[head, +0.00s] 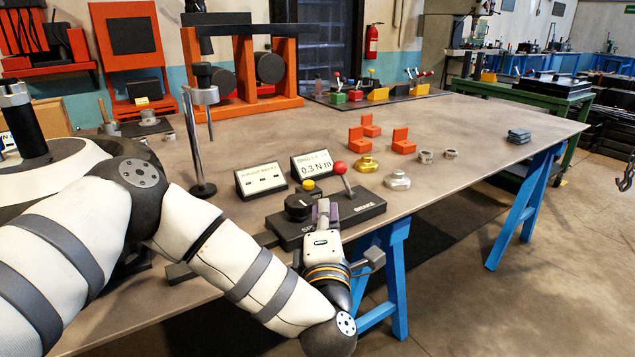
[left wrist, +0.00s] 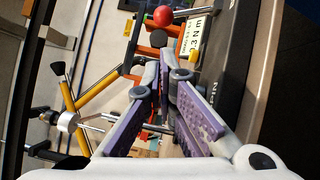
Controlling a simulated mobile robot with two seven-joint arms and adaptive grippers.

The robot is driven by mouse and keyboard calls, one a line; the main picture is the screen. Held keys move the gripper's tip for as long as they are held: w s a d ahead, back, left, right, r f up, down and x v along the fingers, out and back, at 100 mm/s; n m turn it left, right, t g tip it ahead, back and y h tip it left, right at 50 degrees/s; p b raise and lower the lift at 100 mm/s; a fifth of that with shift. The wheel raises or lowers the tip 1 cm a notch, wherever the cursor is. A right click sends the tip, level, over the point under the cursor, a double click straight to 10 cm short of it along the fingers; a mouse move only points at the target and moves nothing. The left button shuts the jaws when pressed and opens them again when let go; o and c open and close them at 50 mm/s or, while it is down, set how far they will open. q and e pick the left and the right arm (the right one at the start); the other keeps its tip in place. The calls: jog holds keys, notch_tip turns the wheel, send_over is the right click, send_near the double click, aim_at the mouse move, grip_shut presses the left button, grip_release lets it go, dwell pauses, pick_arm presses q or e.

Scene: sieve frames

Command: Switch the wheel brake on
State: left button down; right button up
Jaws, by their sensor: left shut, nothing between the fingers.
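The brake lever is a metal rod with a red ball knob (head: 339,168), tilted up and to the left in the head view. It rises from a dark base (head: 368,210) marked BRAKE. The red knob also shows at the top of the left wrist view (left wrist: 163,15). The knob is beyond the fingertips. My right gripper is not in view.
Two display panels stand behind, one reading 0.3 N m (head: 312,166), the other to its left (head: 261,180). A metal post (head: 197,140) stands at left. Brass and silver fittings (head: 397,180) and orange blocks (head: 400,140) lie to the right. The table's right part is mostly clear.

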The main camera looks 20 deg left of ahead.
aim_at(345, 180)
pick_arm(q)
jog(key=shift+s, duration=0.1)
jog(key=x, duration=1)
jog(key=shift+d+b, duration=0.15)
jog(key=shift+b, duration=0.15)
jog(key=shift+w+d+r+m+h+p, duration=0.15)
jog(key=shift+w+r+m+h+p, duration=0.15)
jog(key=shift+r+m+p, duration=0.1)
